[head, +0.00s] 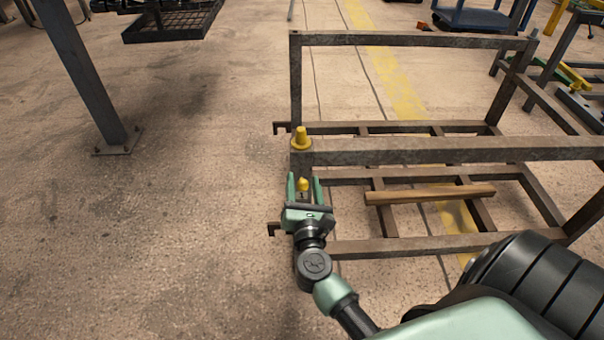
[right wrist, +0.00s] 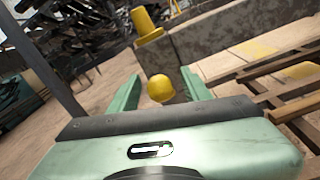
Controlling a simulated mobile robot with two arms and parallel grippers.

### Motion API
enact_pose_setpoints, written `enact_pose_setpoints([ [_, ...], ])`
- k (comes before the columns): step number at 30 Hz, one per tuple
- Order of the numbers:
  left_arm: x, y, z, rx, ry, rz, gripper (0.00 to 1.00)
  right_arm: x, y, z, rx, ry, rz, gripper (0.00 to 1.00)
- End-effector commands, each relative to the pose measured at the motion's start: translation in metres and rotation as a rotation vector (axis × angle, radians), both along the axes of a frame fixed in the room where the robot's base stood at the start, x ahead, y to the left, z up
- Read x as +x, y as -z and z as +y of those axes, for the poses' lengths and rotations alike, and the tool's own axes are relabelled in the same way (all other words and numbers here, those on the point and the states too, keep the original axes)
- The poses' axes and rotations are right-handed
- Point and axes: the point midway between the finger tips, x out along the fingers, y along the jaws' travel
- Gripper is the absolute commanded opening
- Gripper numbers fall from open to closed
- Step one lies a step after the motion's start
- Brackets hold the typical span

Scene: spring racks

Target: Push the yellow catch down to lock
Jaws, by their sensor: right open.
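The yellow catch (head: 303,185) is a small rounded knob low on the rack's near left corner post. In the head view it shows between the fingers of my right gripper (head: 304,183). In the right wrist view the catch (right wrist: 161,88) also sits between the two open green fingers (right wrist: 158,92); I cannot tell whether either finger touches it. A yellow cone-shaped cap (head: 301,140) tops the same post, and it shows above the catch in the right wrist view (right wrist: 147,24). My left gripper is not in view.
The brown metal rack (head: 440,150) stands right of the gripper, with a wooden bar (head: 430,194) lying across its lower frame. A grey post (head: 85,75) is bolted to the floor at left. The floor between them is clear.

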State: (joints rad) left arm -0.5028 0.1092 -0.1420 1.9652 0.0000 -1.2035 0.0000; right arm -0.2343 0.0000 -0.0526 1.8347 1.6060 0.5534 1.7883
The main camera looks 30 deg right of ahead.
Motion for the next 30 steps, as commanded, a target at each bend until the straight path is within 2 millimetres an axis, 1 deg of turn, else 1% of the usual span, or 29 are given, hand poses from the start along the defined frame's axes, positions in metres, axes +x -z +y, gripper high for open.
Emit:
enact_pose_setpoints([
  [1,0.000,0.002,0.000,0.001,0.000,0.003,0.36,0.007,-0.001,-0.004,-0.002,0.001,-0.001,0.48],
  [3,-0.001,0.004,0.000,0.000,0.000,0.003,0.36,0.015,0.000,-0.008,-0.003,0.000,0.001,0.48],
  [6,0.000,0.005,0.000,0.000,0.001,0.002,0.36,0.022,0.000,-0.013,-0.002,0.000,0.001,0.48],
  [10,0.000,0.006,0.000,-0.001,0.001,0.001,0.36,0.026,0.000,-0.015,-0.003,0.000,0.001,0.48],
  [16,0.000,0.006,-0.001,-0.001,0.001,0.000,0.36,0.026,0.001,-0.015,-0.002,0.000,0.002,0.48],
  [17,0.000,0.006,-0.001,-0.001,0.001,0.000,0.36,0.026,0.001,-0.015,-0.002,0.000,0.002,0.43],
  [18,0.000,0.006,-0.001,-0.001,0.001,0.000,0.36,0.026,0.001,-0.015,-0.002,0.000,0.002,0.31],
  [20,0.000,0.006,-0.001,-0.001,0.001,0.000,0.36,0.026,0.001,-0.015,-0.002,0.000,0.002,0.15],
  [21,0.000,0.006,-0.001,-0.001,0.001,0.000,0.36,0.026,0.001,-0.015,-0.002,0.000,0.002,0.04],
  [22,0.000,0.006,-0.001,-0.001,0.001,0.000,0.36,0.026,0.001,-0.015,-0.002,0.000,0.002,0.00],
  [30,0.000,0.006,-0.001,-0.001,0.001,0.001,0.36,0.026,0.001,-0.014,-0.002,0.000,0.002,0.00],
])
